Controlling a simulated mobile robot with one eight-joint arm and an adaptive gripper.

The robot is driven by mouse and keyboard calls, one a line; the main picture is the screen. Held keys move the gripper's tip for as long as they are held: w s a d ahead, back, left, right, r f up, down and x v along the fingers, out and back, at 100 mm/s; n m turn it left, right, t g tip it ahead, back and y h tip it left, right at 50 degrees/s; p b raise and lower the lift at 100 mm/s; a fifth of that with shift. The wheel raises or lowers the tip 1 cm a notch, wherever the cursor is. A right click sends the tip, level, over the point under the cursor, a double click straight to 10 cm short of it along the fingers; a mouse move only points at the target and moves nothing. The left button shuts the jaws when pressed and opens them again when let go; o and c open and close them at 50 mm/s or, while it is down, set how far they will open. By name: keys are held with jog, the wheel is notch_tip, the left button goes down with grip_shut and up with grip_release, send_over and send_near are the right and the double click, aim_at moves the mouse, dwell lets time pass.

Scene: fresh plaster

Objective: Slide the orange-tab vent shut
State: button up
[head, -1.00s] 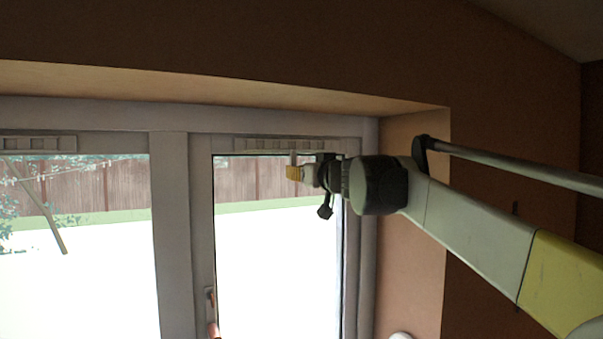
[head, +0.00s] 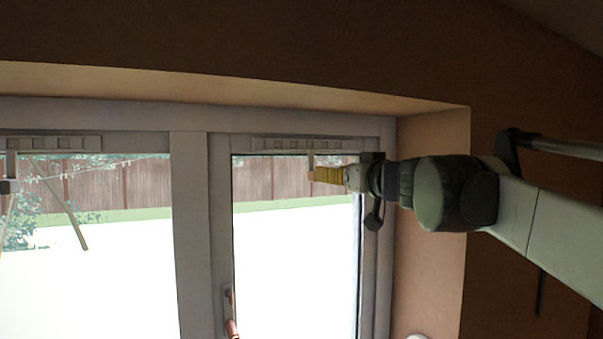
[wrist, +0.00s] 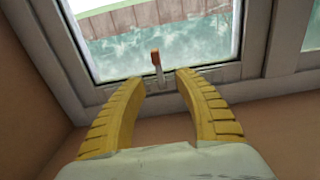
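The right-hand vent (head: 305,143) is a pale slotted strip on the top frame of the right window pane. A thin pale tab with an orange end (wrist: 155,57) hangs from it; its stem also shows in the head view (head: 311,159). My gripper (wrist: 161,79) has two yellow ribbed fingers spread apart. In the wrist view the tab stands in line with the gap between the fingertips, with clear space on each side. In the head view the yellow fingers (head: 327,175) reach in from the right at the tab's lower end. I cannot tell how deep the tab sits between them.
A second vent (head: 50,143) tops the left pane, with a dark-ended lever (head: 9,187) below it. A window handle with an orange-brown grip (head: 232,328) is low on the right sash. The brown reveal wall (head: 435,220) stands close beneath my arm on the right.

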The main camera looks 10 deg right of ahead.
jog(key=shift+v, duration=0.75)
jog(key=shift+a+f, duration=0.1)
jog(key=shift+f, duration=0.05)
jog(key=s+a+f+g+b, duration=0.25)
jog(key=s+f+b, duration=0.4)
jog(key=f, duration=0.95)
jog(key=s+a+f+g+b, duration=0.2)
jog(key=s+a+f+b, duration=0.15)
jog(key=f+b, duration=0.85)
jog(key=s+a+f+g+b, duration=0.2)
jog(key=s+f+b, duration=0.3)
jog(key=f, duration=1.4)
jog(key=s+d+f+m+g+h+b, duration=0.1)
jog(key=s+f+b, duration=0.4)
jog(key=f, duration=0.7)
jog(key=s+d+f+m+g+h+b, duration=0.1)
jog(key=s+f+b, duration=0.4)
jog(key=f, duration=0.8)
jog(key=s+d+f+m+g+h+b, duration=0.1)
jog(key=s+d+f+b, duration=0.4)
jog(key=f, duration=0.8)
jog(key=g+h+b, duration=0.1)
jog(key=b, duration=0.1)
jog(key=shift+f+h+b, duration=0.15)
jog(key=shift+h+b, duration=0.15)
